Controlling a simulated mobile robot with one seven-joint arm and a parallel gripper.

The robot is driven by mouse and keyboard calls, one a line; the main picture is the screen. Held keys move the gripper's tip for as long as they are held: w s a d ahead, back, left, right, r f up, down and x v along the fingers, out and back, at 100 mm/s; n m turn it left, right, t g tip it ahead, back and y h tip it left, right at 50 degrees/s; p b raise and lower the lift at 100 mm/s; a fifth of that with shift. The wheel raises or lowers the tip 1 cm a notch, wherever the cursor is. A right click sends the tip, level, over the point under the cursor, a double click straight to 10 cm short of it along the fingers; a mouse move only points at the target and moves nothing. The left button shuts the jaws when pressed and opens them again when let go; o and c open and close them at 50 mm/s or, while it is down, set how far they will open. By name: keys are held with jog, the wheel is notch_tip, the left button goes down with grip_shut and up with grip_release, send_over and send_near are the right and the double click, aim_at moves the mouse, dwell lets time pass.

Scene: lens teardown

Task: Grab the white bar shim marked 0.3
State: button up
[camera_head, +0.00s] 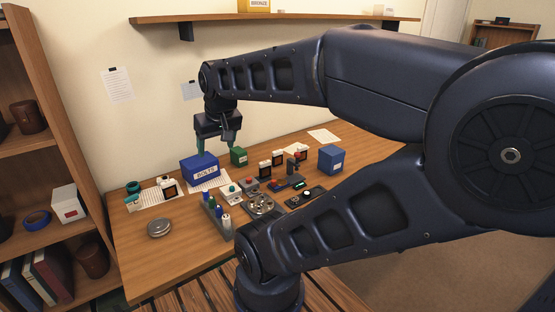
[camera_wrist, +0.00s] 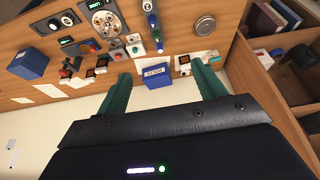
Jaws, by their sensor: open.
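I cannot pick out a white bar shim marked 0.3 in either view; any such small marking is too small to read. My gripper (camera_head: 214,148) is open and empty, pointing down above the blue box labelled BOLTS (camera_head: 200,170). In the wrist view, the two green fingers of my gripper (camera_wrist: 160,70) stand wide apart, with the blue box (camera_wrist: 157,79) showing between them. The space hidden behind the box and under my arm cannot be seen.
Shelves (camera_head: 40,150) stand at left. The table's front left is mostly clear.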

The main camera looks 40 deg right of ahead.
jog(key=c, duration=0.4)
jog(key=shift+w, duration=0.1)
jog(key=shift+c, duration=0.2)
jog(key=w+d+n+g+h, duration=0.1)
jog(key=w+d+n, duration=0.1)
jog(key=w+d, duration=0.35)
jog(key=w+d+n, duration=0.3)
jog(key=w, duration=0.6)
jog(key=n+g+h, duration=0.4)
jog(key=n, duration=0.9)
send_over(277, 151)
jog(key=a, duration=0.4)
notch_tip(277, 151, down, 26)
jog(key=shift+y, duration=0.3)
jog(key=x, duration=0.5)
jog(key=shift+d+r, duration=0.1)
jog(key=shift+d, duration=0.05)
jog(key=shift+w+d+x, duration=0.1)
jog(key=shift+d+x, duration=0.1)
jog(key=shift+x, duration=1.2)
jog(key=shift+w+d+x, duration=0.15)
jog(key=shift+x, duration=1.25)
